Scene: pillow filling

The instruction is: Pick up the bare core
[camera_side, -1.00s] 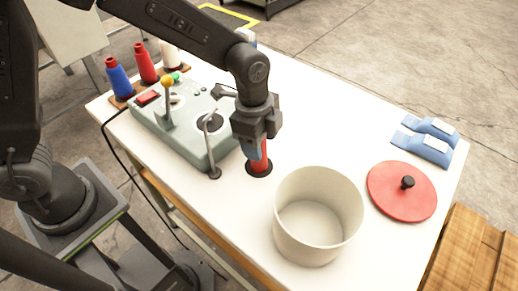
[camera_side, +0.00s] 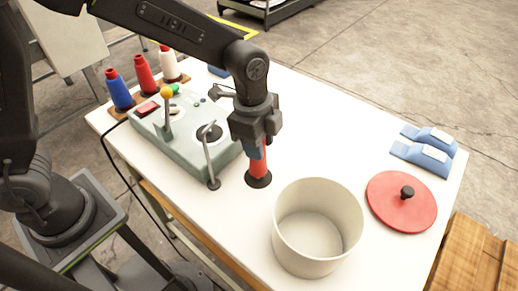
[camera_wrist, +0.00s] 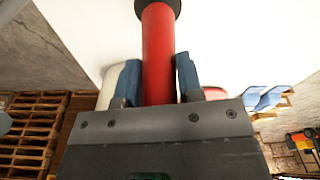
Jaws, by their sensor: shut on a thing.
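The bare core is a red tube with a black round base (camera_side: 258,170), upright between the machine and the pot in the side view. In the wrist view the red core (camera_wrist: 158,55) runs between the two blue fingers, its black end at the top edge. My gripper (camera_side: 256,151) is shut on the core's upper part from above. The gripper's fingers (camera_wrist: 158,82) show on both sides of the core in the wrist view. I cannot tell if the base touches the table.
A cream pot (camera_side: 317,228) stands open to the right, beside a red lid (camera_side: 401,201) with a black knob. The grey-green machine (camera_side: 185,130) with levers is to the left. Spools (camera_side: 146,73) stand behind it. Blue packets (camera_side: 424,151) lie at the far right.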

